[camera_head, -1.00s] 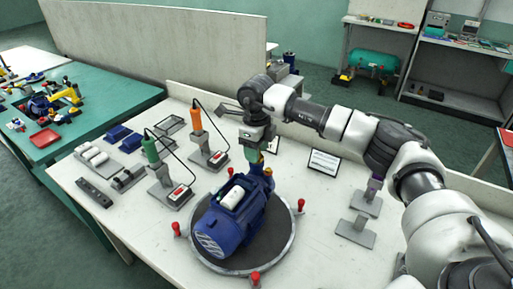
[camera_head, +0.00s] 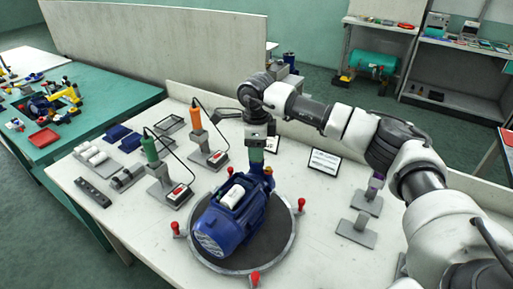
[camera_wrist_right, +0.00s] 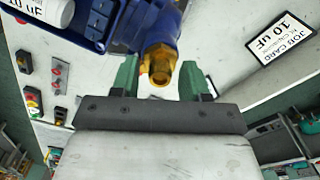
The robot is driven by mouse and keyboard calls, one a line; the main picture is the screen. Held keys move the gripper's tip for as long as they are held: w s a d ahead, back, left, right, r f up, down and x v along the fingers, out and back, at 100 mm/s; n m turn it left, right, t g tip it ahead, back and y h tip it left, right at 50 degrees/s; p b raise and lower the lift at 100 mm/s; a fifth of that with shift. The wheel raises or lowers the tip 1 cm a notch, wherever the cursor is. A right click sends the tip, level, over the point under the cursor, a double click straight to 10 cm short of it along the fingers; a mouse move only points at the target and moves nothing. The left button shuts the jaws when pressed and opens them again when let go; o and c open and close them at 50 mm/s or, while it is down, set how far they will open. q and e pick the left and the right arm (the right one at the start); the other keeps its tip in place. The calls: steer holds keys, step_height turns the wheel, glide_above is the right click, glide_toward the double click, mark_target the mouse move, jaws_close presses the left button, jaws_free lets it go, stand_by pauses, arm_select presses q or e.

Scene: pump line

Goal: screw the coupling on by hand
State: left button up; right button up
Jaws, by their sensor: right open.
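The blue pump (camera_head: 232,218) sits on a round dark turntable (camera_head: 289,240) on the white bench. A brass coupling (camera_wrist_right: 160,62) is on the end of the pump's blue outlet pipe in the right wrist view; a small brass-coloured part also shows by the pipe in the head view (camera_head: 268,171). My right gripper (camera_head: 257,157) is above the pump's far end. Its green fingers stand open on either side of the coupling in the wrist view (camera_wrist_right: 160,80), with a visible gap on both sides. How deep the coupling sits between them is unclear. My left gripper is out of view.
Red-knobbed posts (camera_head: 255,278) stand around the turntable. A green-handled tool (camera_head: 150,148) and an orange-handled tool (camera_head: 196,117) stand in holders on the left. A job card (camera_head: 324,161) and grey stands (camera_head: 357,232) are on the right.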

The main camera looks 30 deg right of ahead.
jaws_close()
steer(key=shift+m+p, duration=0.3)
steer(key=shift+m, duration=1.4)
steer(key=shift+m, duration=0.6)
steer(key=shift+o, duration=2)
jaws_free()
steer(key=shift+r, duration=0.1)
steer(key=shift+r+p, duration=2.1)
steer(key=shift+r, duration=0.85)
